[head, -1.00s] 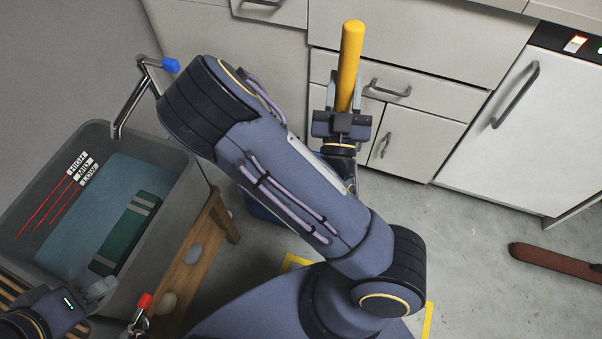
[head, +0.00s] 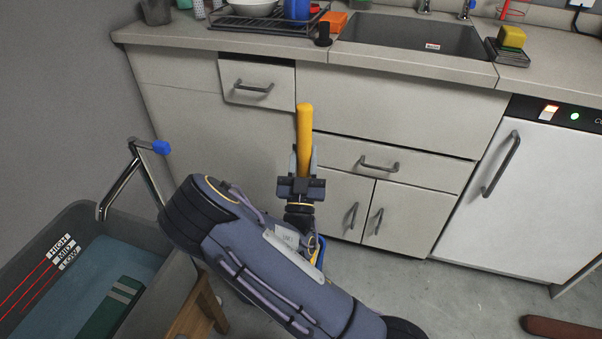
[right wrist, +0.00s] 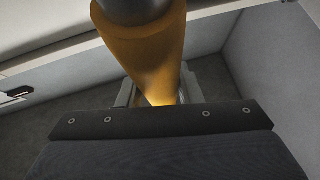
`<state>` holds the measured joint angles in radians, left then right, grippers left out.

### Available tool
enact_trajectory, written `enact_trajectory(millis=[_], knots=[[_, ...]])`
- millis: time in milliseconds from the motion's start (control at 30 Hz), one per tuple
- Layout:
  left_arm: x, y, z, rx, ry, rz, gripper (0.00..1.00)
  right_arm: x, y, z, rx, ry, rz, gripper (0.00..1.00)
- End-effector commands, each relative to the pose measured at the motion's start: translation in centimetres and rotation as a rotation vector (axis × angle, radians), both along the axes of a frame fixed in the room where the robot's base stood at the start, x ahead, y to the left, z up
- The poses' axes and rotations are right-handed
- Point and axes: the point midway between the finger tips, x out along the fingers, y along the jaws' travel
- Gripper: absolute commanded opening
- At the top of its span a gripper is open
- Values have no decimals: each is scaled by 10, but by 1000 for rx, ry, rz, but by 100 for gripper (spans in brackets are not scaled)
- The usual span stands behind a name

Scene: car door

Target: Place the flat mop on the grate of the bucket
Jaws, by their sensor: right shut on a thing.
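My right gripper (head: 302,168) is shut on a thick yellow handle (head: 304,128), which stands nearly upright in front of the sink cabinet. The right wrist view also shows the yellow handle (right wrist: 148,55) between the fingers. The flat mop's head is not visible. A small blue piece with a yellow edge (head: 319,251) shows just below my right gripper, mostly hidden by my arm; I cannot tell whether it is part of the bucket. No grate is visible. My left gripper is out of view.
A large grey tub (head: 172,277) with water and level marks stands at the lower left, by a wooden stand (head: 203,312). A metal crank with a blue knob (head: 161,147) rises beside it. Cabinets and a white appliance (head: 500,190) line the back. Floor shows at right.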

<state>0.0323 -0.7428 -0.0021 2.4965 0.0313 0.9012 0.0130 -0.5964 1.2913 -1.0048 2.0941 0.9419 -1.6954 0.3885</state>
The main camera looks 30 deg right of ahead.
Motion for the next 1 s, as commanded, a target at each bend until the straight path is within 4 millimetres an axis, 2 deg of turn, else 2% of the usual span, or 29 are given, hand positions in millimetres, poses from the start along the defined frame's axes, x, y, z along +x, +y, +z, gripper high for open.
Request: enact_trajectory(millis=[33,167,333,433,600,633,700,800,1000], knots=[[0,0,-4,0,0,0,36,4,3,-21,27,46,13,0],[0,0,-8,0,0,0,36,9,2,-30,27,47,13,0],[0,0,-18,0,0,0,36,11,1,-56,27,53,10,0],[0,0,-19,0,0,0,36,10,1,-63,27,51,9,0],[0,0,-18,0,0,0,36,10,1,-63,27,51,7,0],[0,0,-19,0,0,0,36,10,1,-64,27,54,7,33],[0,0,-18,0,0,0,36,10,1,-64,28,54,8,42],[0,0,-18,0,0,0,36,10,1,-61,26,48,8,54],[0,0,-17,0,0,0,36,11,1,-58,25,41,8,54]])
